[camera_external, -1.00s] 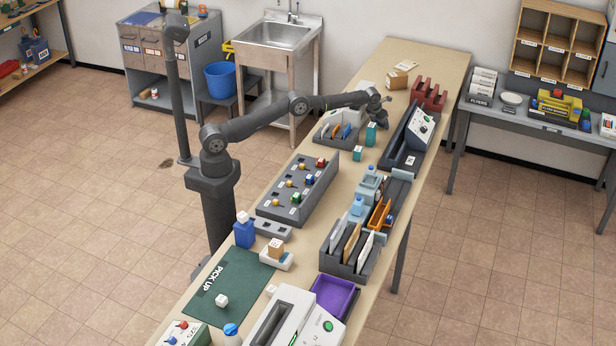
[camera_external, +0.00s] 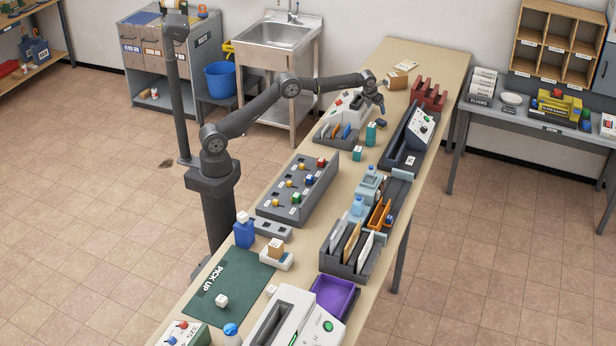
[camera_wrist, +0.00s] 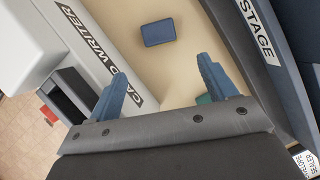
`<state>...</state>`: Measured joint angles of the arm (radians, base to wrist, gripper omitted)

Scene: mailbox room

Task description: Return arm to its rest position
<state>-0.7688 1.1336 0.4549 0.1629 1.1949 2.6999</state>
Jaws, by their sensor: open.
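My gripper (camera_external: 378,107) is above the far part of the long table (camera_external: 425,62), with my arm stretched across from its base. In the wrist view its two blue fingers (camera_wrist: 162,66) are apart, with nothing between them. A small dark blue block (camera_wrist: 158,32) lies flat on the table beyond the fingertips, apart from them. It also shows in the external view (camera_external: 381,124), just below my gripper.
A white card writer (camera_wrist: 60,25) stands left of my gripper; a dark tray marked STAGE (camera_wrist: 250,60) is on the right. A teal block (camera_external: 371,134), a red rack (camera_external: 428,94) and a cardboard box (camera_external: 397,80) are nearby. Open air is above the table.

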